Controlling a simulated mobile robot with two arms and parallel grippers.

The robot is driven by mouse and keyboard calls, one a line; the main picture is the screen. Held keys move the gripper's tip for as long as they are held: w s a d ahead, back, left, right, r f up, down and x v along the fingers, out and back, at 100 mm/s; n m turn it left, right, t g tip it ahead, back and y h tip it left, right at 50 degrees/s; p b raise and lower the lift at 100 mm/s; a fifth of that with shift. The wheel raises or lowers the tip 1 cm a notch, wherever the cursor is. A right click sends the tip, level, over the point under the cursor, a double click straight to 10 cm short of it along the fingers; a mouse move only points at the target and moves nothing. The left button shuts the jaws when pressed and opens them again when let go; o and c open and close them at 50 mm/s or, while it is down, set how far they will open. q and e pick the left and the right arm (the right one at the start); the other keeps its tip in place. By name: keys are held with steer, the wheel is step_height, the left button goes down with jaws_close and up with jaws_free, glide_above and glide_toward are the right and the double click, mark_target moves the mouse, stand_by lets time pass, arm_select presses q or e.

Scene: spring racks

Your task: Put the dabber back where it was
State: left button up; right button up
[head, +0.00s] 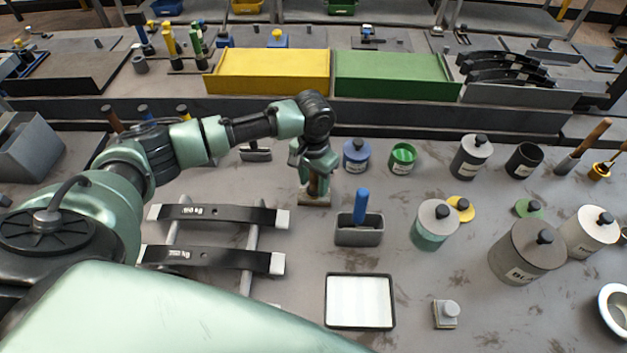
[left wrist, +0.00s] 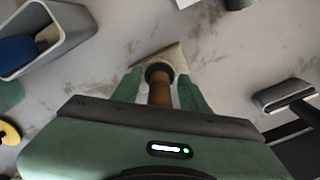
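The dabber (left wrist: 160,92) has a wooden handle with a dark collar and a square beige pad (head: 314,201). It stands upright, pad down, at the middle of the bench. I cannot tell if the pad touches the bench top. My left gripper (head: 315,180) points straight down over it. Its green fingers lie on both sides of the handle and look shut on it; in the left wrist view (left wrist: 160,88) they flank the handle closely. The fingers hide part of the handle in the head view. My right gripper is not in view.
A grey holder with a blue-handled tool (head: 360,208) stands just right of the dabber, with a white tray (head: 360,301) in front. Dark leaf springs (head: 219,215) lie on a rack at left. Blue (head: 356,157) and green (head: 402,158) jars stand behind right. Several canisters stand farther right.

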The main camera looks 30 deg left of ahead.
arm_select(q)
steer(key=shift+r, duration=0.1)
step_height(320, 180, up, 11)
steer(key=b, duration=0.2)
steer(key=shift+b, duration=0.35)
steer(key=shift+r, duration=0.6)
